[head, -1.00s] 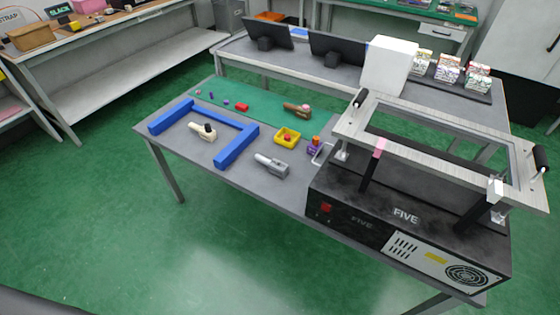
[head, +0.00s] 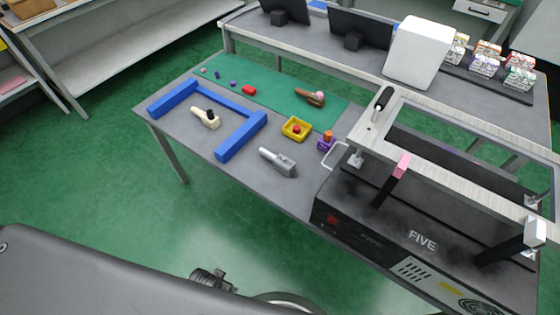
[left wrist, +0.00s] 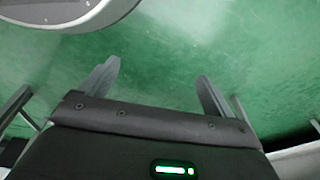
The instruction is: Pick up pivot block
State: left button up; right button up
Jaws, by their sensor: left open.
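Several small parts lie on the grey table, and I cannot tell for sure which is the pivot block. A grey block with a light lever-like end (head: 280,163) lies near the front edge. A beige piece with a black knob (head: 206,118) lies inside the blue U-shaped frame (head: 240,137). A purple block with an orange top (head: 326,143) stands beside the yellow tray (head: 303,137), which holds a red part. A brown piece with a pink knob (head: 311,98) lies on the green mat. In the left wrist view my left gripper (left wrist: 157,88) is open and empty above the green floor.
A large black machine marked FIVE (head: 400,235) with a raised pale frame (head: 440,160) takes up the table's right side. Small red and purple pieces, including a red one (head: 249,90), lie on the mat (head: 275,100). Open floor lies in front.

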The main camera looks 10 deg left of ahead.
pick_arm(q)
jog(key=w+d+r+m+t, duration=0.15)
jog(key=w+r, duration=0.25)
jog(key=r, duration=0.9)
jog(key=w+d+r+m+t, duration=0.15)
jog(key=w+r, duration=0.25)
jog(key=r, duration=0.8)
jog(key=m+t+h, duration=0.5)
jog(key=m+t, duration=0.2)
jog(key=m, duration=2.6)
send_near(284, 160)
jog(key=shift+s, duration=0.55)
jog(key=shift+w+a+m, duration=0.3)
jog(key=shift+w+m, duration=0.2)
jog(key=shift+m, duration=0.7)
jog(key=x, duration=0.5)
jog(key=shift+r, duration=0.15)
jog(key=shift+x, duration=3)
jog(key=shift+s+d, duration=0.1)
jog(key=shift+d, duration=0.1)
jog(key=c, duration=1.2)
pick_arm(e)
jog(key=shift+w+a+r, duration=0.15)
jog(key=shift+w+a, duration=0.05)
jog(key=shift+w, duration=0.65)
